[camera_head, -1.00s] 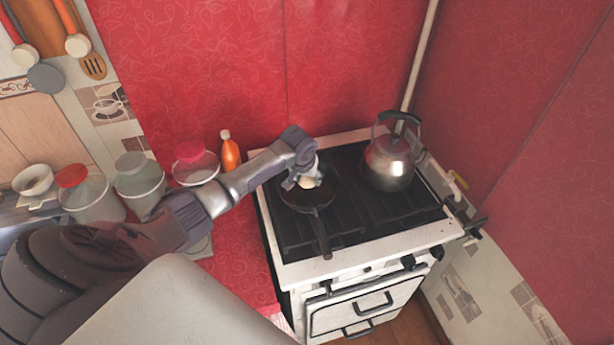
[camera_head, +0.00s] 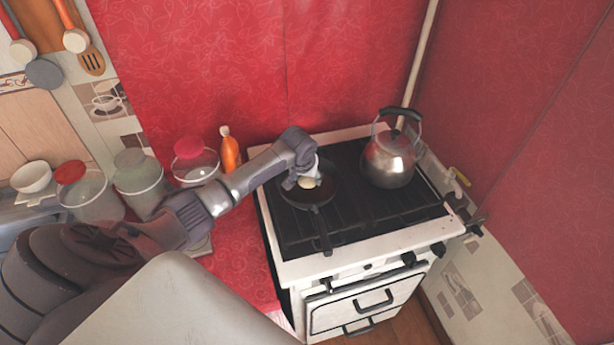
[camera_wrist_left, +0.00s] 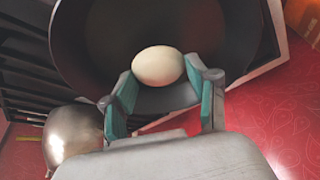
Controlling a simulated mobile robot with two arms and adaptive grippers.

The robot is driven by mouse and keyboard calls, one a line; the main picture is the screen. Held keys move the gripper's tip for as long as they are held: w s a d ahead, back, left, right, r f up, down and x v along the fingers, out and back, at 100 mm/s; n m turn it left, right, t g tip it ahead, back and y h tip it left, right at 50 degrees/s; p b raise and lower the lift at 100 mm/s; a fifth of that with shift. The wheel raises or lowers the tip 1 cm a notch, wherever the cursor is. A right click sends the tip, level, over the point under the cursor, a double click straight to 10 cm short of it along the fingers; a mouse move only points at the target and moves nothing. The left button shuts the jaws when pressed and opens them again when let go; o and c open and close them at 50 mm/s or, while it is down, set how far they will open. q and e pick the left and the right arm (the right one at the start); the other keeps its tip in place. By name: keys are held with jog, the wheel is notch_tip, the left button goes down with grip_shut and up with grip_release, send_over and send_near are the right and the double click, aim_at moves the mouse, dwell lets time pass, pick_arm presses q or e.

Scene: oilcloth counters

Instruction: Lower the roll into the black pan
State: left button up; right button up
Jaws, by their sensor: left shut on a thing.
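The roll (camera_wrist_left: 158,66) is a pale, rounded piece between the teal-padded fingers of my left gripper (camera_wrist_left: 164,88) in the left wrist view. In the head view the roll (camera_head: 308,183) shows as a small pale spot under my left gripper (camera_head: 303,180). The black pan (camera_head: 322,196) sits on the left part of the stove with its handle towards the front. In the left wrist view the pan (camera_wrist_left: 88,45) lies behind the roll. I cannot tell whether the roll touches the pan's floor. My right gripper is not in view.
A metal kettle (camera_head: 388,160) stands on the stove (camera_head: 285,272) to the right of the pan. An orange bottle (camera_head: 230,152) and several lidded jars, one with a pink lid (camera_head: 188,147), stand on the red counter left of the stove. A red wall rises behind.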

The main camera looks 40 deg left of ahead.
pick_arm(q)
jog(key=shift+f+b, duration=0.75)
jog(key=shift+f, duration=0.6)
dwell(0.4)
jog(key=o, duration=1.3)
jog(key=shift+r, duration=0.15)
jog(key=v, duration=1.1)
jog(key=shift+s+d+r, duration=0.1)
jog(key=shift+s+r, duration=0.1)
jog(key=shift+r, duration=0.15)
jog(key=shift+f, duration=0.1)
